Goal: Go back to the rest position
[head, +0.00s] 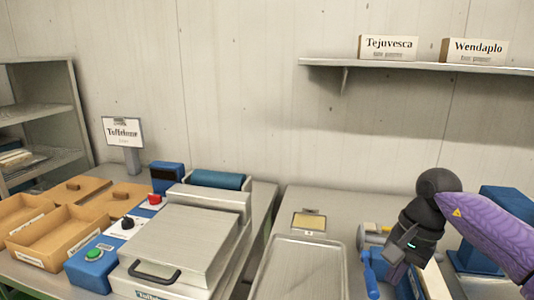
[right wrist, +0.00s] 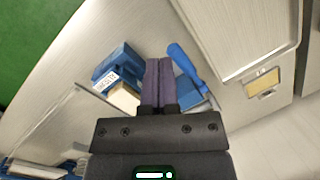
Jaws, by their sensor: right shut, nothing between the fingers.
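My right gripper (right wrist: 158,64) is shut with its dark fingers together and nothing between them. In the head view my right arm comes in from the right, and the black wrist and gripper body (head: 408,240) hang over the right part of the worktop; the fingertips are hard to make out there. In the right wrist view the fingers point between a blue labelled block (right wrist: 118,65) and a blue-handled tool (right wrist: 184,60). I cannot tell whether they touch anything. My left gripper is not in view.
A metal tray (head: 300,243) lies left of the right gripper. A machine with a grey lid (head: 185,240) and brown boxes (head: 58,238) stand further left. A wall shelf (head: 420,66) with two labelled boxes is at the upper right. The air above the tray is free.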

